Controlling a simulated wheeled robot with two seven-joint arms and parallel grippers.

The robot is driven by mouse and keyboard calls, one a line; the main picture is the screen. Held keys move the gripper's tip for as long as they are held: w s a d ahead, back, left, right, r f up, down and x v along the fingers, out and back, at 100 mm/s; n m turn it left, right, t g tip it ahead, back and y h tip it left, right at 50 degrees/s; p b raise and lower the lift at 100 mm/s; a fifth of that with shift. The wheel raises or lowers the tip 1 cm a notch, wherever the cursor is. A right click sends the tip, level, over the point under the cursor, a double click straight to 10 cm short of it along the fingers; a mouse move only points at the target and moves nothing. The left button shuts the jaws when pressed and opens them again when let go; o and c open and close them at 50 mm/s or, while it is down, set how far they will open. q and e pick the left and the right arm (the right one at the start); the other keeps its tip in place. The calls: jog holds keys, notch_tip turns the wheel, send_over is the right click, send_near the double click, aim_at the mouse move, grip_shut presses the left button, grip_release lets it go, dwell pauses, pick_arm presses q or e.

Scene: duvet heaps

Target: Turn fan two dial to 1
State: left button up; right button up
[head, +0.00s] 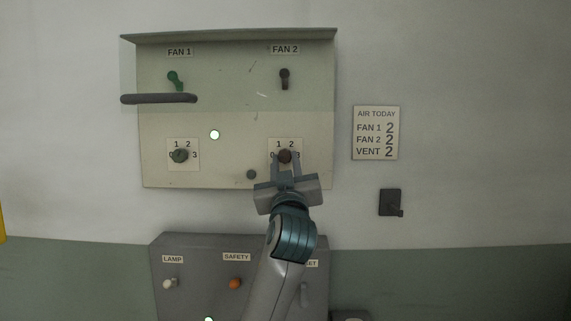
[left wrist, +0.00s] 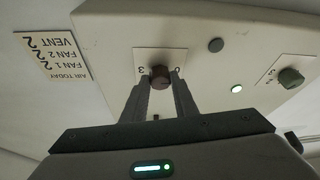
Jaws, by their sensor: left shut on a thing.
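The fan two dial (head: 285,156) is a dark reddish-brown knob on a white plate marked 0 to 3, below the FAN 2 label (head: 285,49) on the cream panel (head: 230,120). My left gripper (head: 285,162) reaches it from below with one finger on each side, shut on the knob. The left wrist view shows the same dial (left wrist: 160,77) between the fingertips of the left gripper (left wrist: 161,86), with the 3 and the 0 beside it. I cannot tell which number the dial points at. My right gripper is not in view.
The green fan one dial (head: 180,156) is to the left. Above are a green toggle (head: 174,79), a dark toggle (head: 285,77) and a protruding grey bar (head: 160,98). A lower grey box (head: 200,260) has more controls. A card (head: 376,133) reads FAN 2 2.

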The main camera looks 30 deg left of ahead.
pick_arm(q)
jog(key=shift+a+m+h, duration=0.1)
jog(key=shift+m+h, duration=0.2)
jog(key=shift+m, duration=0.3)
jog(key=m+t+h+p, duration=0.1)
jog(key=m, duration=0.1)
jog(key=shift+s+r+m, duration=0.1)
jog(key=shift+m, duration=0.3)
jog(key=m+h+p, duration=0.1)
jog(key=m, duration=0.1)
jog(key=m+t+h, duration=0.1)
jog(key=shift+a+r+m+p, duration=0.15)
jog(key=shift+a+m+p, duration=0.05)
jog(key=shift+m+p, duration=0.2)
jog(key=m+h+p, duration=0.1)
jog(key=m+p, duration=0.1)
jog(key=m, duration=0.1)
jog(key=m+h+p, duration=0.2)
jog(key=m, duration=0.2)
jog(key=shift+s+a+r, duration=0.1)
jog(key=shift+s+a, duration=0.05)
jog(key=shift+a, duration=0.05)
jog(key=shift+m+h+p, duration=0.7)
jog(key=shift+m+h, duration=0.1)
jog(key=shift+m, duration=0.2)
jog(key=o, duration=1.1)
jog(key=shift+c, duration=0.2)
